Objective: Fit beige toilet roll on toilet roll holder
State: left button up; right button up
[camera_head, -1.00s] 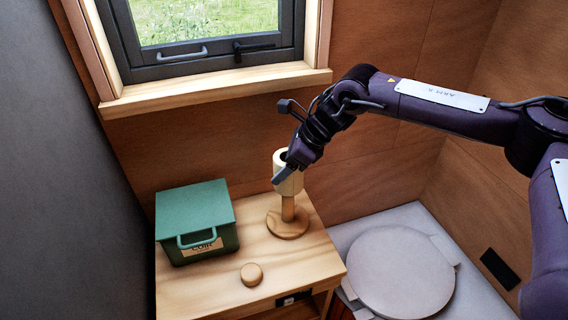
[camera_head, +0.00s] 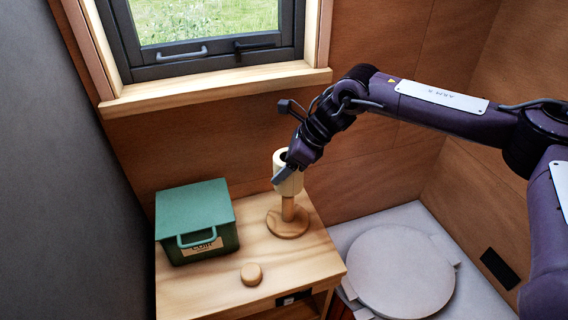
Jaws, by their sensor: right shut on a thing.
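The beige toilet roll (camera_head: 290,184) is upright at the upper part of the wooden toilet roll holder (camera_head: 288,222). The holder's post shows below the roll, and its round base stands on the wooden cabinet top. My right gripper (camera_head: 284,172) is shut on the roll's wall, with one grey finger across its outside. The other finger is hidden. The top of the post is hidden by the roll, so I cannot tell how far the post goes inside it. My left gripper is not in view.
A green lidded box (camera_head: 196,222) stands left of the holder on the cabinet top (camera_head: 215,285). A small round wooden knob (camera_head: 251,274) lies in front. A white toilet lid (camera_head: 402,272) is at right. The window sill (camera_head: 215,88) and wall are behind.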

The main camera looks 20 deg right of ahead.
aim_at(301, 185)
jog(key=shift+f+b, duration=4.3)
jog(key=shift+f, duration=2.1)
jog(key=o, duration=1.1)
jog(key=shift+b+v, duration=0.5)
jog(key=shift+v, duration=3.4)
jog(key=shift+d, duration=0.1)
